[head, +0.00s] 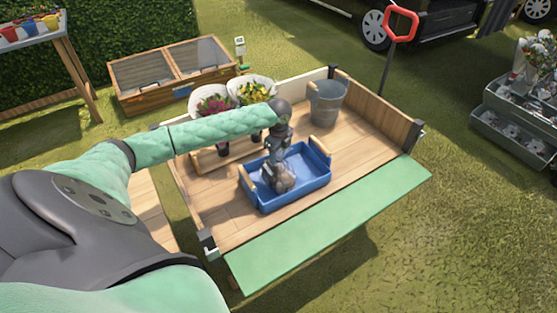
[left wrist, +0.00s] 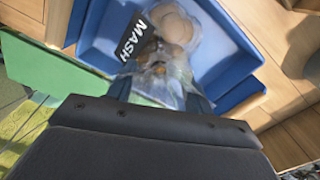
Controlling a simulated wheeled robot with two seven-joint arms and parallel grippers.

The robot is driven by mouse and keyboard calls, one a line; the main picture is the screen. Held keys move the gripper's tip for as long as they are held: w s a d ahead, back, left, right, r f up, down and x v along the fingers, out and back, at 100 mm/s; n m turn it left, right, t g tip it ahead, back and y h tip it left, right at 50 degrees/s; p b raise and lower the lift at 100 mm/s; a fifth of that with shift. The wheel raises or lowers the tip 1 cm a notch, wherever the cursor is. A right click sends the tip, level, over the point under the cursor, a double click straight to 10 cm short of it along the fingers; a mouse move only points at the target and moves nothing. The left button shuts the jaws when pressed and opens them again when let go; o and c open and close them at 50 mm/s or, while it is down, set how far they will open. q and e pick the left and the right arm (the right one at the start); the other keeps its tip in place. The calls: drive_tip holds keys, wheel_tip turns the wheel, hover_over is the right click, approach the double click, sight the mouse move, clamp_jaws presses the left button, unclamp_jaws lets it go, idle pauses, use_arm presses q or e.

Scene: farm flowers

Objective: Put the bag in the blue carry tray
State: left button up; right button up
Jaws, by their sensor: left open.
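The blue carry tray (head: 318,187) stands on the wooden bed, with a wooden handle at each end. The bag (head: 284,182) is clear, with round brownish things inside and a black label reading MASH. It lies inside the tray, and it also shows in the left wrist view (left wrist: 172,32) against the tray's blue floor and walls (left wrist: 95,40). My left gripper (left wrist: 158,92) is open, pointing down over the tray, with its fingers on either side of the bag's gathered neck. In the head view my left gripper (head: 275,162) partly hides the bag. My right gripper is not in view.
A grey metal bucket (head: 327,104) stands behind the tray on the bed. Two white pots of flowers (head: 214,108) stand at the bed's back left, near my arm. Low sides and corner posts edge the bed. A green flap (head: 330,228) hangs at its front.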

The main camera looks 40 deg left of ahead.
use_arm(q)
wheel_tip(320, 180, up, 7)
drive_tip(key=shift+r, duration=0.15)
drive_tip(key=shift+r+b, duration=0.3)
drive_tip(key=shift+r, duration=0.35)
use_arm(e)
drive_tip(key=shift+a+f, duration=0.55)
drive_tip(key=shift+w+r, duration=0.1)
